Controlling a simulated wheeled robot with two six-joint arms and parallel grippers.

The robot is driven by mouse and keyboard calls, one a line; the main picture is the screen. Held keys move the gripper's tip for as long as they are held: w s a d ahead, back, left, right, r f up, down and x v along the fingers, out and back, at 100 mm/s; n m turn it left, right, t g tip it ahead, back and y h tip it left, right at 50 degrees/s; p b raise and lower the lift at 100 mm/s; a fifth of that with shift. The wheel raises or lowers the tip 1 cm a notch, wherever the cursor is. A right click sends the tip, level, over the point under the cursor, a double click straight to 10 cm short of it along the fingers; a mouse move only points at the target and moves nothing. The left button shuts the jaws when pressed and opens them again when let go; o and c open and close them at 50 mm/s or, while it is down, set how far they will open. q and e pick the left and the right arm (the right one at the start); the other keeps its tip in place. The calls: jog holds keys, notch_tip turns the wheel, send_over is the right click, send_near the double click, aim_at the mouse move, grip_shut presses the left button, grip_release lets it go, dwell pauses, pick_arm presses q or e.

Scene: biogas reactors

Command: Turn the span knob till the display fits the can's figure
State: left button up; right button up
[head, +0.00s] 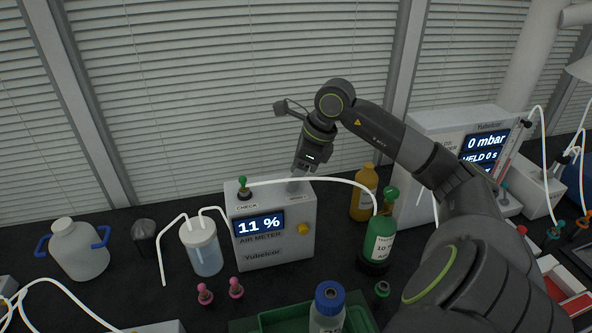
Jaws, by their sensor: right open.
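The air meter (268,252) is a pale box whose display (260,224) reads 11 %. A yellow knob (303,229) sits on its front, right of the display; I cannot read any label by it. The green can (380,243) stands upright to the right of the meter, and its white label seems to read 10, with the rest too small to be sure. My right gripper (295,179) is open and points down at the top right of the meter, above and behind the yellow knob. Whether it touches the top is unclear. My left gripper is not in view.
A white tube runs from a green-capped fitting (244,188) on the meter's top toward the can. A clear jar (203,249) stands left, an amber bottle (365,195) behind, and a blue-capped bottle (328,305) in front.

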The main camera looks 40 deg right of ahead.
jog(key=c, duration=1)
jog(key=shift+o, duration=0.2)
jog(key=m+b, duration=0.2)
jog(key=b, duration=0.1)
jog(key=shift+a+f+t+h, duration=0.1)
jog(key=shift+f+t+h, duration=0.1)
jog(key=shift+t+h, duration=0.15)
jog(key=shift+r+m+h+b, duration=0.1)
jog(key=shift+m+h+b, duration=0.25)
jog(key=shift+m+b, duration=0.75)
jog(key=shift+a+r+m+t+h+b, duration=0.1)
jog(key=shift+m+t+h+b, duration=0.2)
jog(key=shift+m+b, duration=0.35)
jog(key=shift+m, duration=0.35)
jog(key=o, duration=1)
jog(key=shift+c, duration=0.2)
